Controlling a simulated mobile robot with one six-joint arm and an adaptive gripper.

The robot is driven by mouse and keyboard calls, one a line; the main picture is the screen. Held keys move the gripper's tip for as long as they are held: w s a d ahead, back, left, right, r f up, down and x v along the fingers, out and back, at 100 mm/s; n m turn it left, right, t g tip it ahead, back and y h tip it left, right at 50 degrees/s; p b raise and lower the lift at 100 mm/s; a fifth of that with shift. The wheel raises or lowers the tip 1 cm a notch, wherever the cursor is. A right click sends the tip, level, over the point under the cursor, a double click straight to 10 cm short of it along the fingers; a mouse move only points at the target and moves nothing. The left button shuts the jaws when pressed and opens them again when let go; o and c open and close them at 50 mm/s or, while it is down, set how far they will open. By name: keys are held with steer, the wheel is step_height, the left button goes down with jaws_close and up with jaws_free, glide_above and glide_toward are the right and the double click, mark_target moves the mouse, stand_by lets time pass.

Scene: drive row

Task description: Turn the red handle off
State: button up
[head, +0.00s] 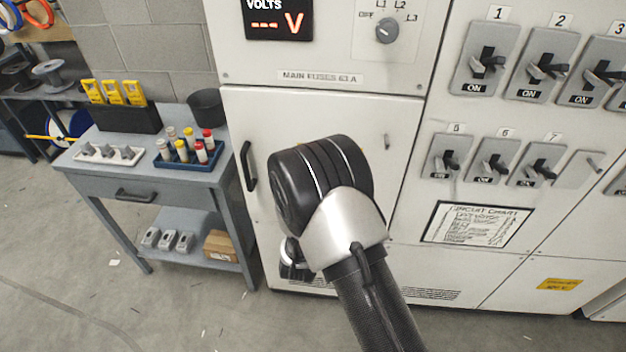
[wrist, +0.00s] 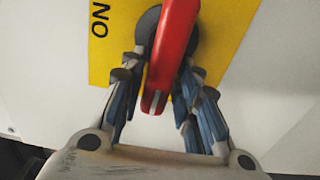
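The red handle (wrist: 172,50) shows in the wrist view, mounted on a dark round base (wrist: 146,28) over a yellow plate (wrist: 104,68) with black letters reading "ON". Its free end points down toward my palm. My gripper (wrist: 160,72) has one finger on each side of the handle, close to it. The fingers lean inward. A narrow gap shows on the left side; whether both pads press on the handle is not clear. In the head view my arm hides the handle and my fingers; my wrist (head: 325,185) is in front of the cabinet.
The cabinet front (head: 240,115) fills the middle and right, with a rotary selector (head: 387,30) and several black-lever switches (head: 487,62) marked ON. A grey workbench (head: 150,185) with fuses and bins stands to the left. The floor (head: 60,270) at lower left is mostly clear.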

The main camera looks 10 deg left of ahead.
steer(key=shift+o, duration=0.9)
steer(key=shift+a, duration=0.1)
steer(key=shift+s, duration=0.25)
steer(key=s, duration=1.1)
steer(key=shift+s, duration=0.3)
